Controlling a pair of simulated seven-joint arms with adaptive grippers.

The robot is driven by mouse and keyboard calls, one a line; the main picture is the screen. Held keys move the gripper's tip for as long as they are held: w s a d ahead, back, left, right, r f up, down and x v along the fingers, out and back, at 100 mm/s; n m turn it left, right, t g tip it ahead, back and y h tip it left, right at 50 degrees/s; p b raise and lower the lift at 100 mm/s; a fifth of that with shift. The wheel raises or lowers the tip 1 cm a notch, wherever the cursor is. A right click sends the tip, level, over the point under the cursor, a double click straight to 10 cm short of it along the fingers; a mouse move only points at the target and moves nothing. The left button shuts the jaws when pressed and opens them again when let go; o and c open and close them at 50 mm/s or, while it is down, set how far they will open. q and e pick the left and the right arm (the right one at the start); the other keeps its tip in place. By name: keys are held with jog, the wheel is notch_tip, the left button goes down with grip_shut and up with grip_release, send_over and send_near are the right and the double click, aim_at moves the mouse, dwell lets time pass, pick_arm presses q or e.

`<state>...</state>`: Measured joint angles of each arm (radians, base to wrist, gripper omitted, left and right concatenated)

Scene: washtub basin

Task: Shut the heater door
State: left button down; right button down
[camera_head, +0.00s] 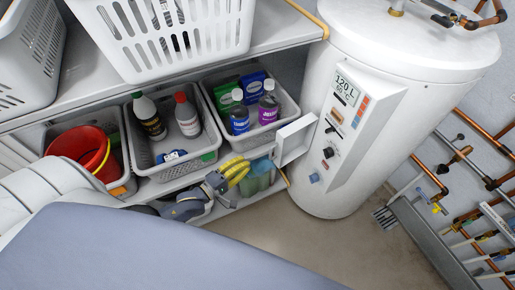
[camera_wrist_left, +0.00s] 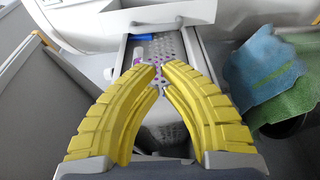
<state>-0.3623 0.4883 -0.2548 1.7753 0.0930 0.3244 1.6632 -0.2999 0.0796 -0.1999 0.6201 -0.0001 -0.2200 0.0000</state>
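The heater (camera_head: 400,60) is a large white cylinder in the head view, with a control panel (camera_head: 345,120) on its front. The heater door (camera_head: 295,141) is a small white flap that stands open, sticking out to the left of the panel. My left gripper (camera_head: 243,171) has yellow fingers and is to the left of and a little below the door, apart from it. In the left wrist view its fingertips (camera_wrist_left: 161,82) come together with nothing visibly held between them. My right gripper is not in view.
A shelf holds grey baskets (camera_head: 170,165) with bottles, and a red bucket (camera_head: 82,150) stands at left. Cloths (camera_head: 262,176) lie just behind my left gripper and show at right in the wrist view (camera_wrist_left: 285,75). Copper pipes (camera_head: 430,175) line the right wall. The floor (camera_head: 365,250) before the heater is clear.

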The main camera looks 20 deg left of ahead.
pick_arm(q)
jog(key=x, duration=0.9)
jog(key=shift+w+d+r, duration=0.1)
jog(key=shift+w+d, duration=0.05)
jog(key=shift+w, duration=0.25)
jog(key=shift+d, duration=0.1)
